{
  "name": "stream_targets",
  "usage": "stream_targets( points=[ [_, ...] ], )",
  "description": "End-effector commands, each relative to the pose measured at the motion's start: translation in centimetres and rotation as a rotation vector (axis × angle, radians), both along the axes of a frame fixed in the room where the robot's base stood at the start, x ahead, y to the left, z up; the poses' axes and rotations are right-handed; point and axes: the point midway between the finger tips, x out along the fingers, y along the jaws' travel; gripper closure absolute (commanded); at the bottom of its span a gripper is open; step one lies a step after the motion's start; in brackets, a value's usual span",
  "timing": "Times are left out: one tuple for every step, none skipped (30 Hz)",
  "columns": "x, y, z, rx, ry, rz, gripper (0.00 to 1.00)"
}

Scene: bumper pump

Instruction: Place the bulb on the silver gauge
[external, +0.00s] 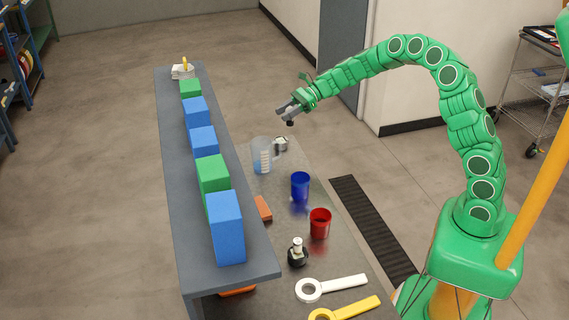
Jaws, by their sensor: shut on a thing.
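My gripper (288,113) is at the end of the green arm, above the far end of the dark table. It is shut on a small dark thing (290,123), which looks like the bulb; the jaws hide part of it. A small silver and dark thing (281,143), probably the silver gauge, is just below the gripper in the picture, beside the clear jug. The held thing appears apart from it and above it. The exact height gap cannot be told from this view.
The clear jug (262,155) stands close to the gauge. A blue cup (300,186), a red cup (320,223) and a black-based thing with a pale top (297,252) stand nearer. A raised grey shelf (168,120) with several green and blue blocks runs along the left.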

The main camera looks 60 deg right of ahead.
Motion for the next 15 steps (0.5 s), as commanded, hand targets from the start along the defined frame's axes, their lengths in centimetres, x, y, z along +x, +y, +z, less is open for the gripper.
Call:
stream_targets(
  points=[
    [0.5, 0.0, -0.7, 0.000, 0.002, 0.001, 0.89],
    [0.7, 0.0, -1.0, -0.001, 0.001, 0.001, 0.89],
    [1.0, 0.0, -1.4, -0.002, 0.002, 0.001, 0.89],
    [1.3, -0.1, -1.7, -0.002, 0.002, 0.001, 0.89],
    [1.5, -0.1, -2.0, -0.003, 0.001, 0.000, 0.89],
    [1.9, -0.2, -2.4, -0.002, 0.000, 0.000, 0.89],
    [2.1, -0.2, -2.6, -0.002, 0.000, 0.000, 0.89],
    [2.3, -0.2, -2.8, -0.001, 0.001, 0.000, 0.89],
    [2.6, -0.2, -3.2, 0.000, 0.000, 0.001, 0.89],
    [2.7, -0.2, -3.4, -0.001, 0.001, 0.001, 0.89],
    [2.9, -0.2, -3.6, 0.000, 0.001, 0.002, 0.89],
    [3.1, -0.2, -3.9, 0.000, 0.002, 0.002, 0.89],
    [3.2, -0.2, -4.1, 0.000, 0.002, 0.002, 0.89],
    [3.3, -0.2, -4.2, 0.000, 0.002, 0.002, 0.89],
    [3.5, -0.2, -4.4, 0.001, 0.002, 0.002, 0.89]
  ],
)
